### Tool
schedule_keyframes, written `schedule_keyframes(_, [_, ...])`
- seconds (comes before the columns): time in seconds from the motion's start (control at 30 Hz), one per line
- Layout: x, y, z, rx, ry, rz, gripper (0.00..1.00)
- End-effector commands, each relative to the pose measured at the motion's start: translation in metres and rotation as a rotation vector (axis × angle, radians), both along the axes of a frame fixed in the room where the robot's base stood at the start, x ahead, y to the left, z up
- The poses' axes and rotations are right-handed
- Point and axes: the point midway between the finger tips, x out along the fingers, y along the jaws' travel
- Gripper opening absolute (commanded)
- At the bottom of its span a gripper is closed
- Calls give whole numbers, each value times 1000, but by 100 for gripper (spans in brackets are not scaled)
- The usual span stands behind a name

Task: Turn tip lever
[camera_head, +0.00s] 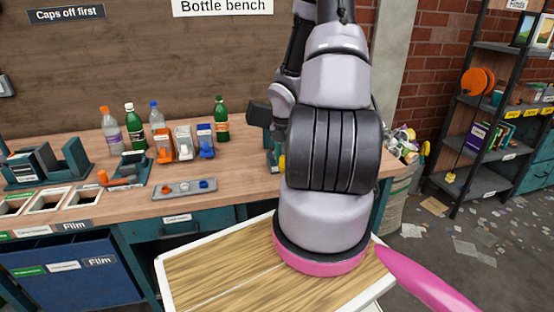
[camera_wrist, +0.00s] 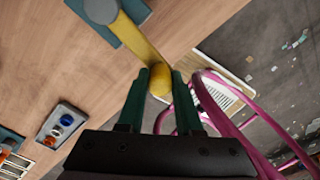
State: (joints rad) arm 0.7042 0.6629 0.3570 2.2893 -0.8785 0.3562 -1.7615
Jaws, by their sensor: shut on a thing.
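The tip lever is a yellow bar (camera_wrist: 143,42) with a round yellow knob (camera_wrist: 161,79) at its end, in the wrist view. It runs from a grey hub (camera_wrist: 101,9) on a dark teal bracket at the bench. My gripper (camera_wrist: 160,84) has its two dark green fingers on either side of the knob and is shut on it. In the head view my arm hides the gripper and most of the lever. Only a yellow bit (camera_head: 282,163) shows beside my arm, below a dark housing (camera_head: 259,113).
The wooden bench (camera_head: 235,178) carries several bottles, a small grey tray (camera_head: 184,190) and coloured dispensers (camera_head: 184,143). A blue bin (camera_head: 65,270) stands at the lower left. Shelving (camera_head: 480,125) and littered floor are at the right.

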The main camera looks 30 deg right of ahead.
Motion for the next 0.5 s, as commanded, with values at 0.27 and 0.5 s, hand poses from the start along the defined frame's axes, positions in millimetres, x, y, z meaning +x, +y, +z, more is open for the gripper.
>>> schedule_keyframes(0.27, [-5,-11,-1,1,4,99,0])
schedule_keyframes(0.5, [-5,-13,-1,1,4,125,0])
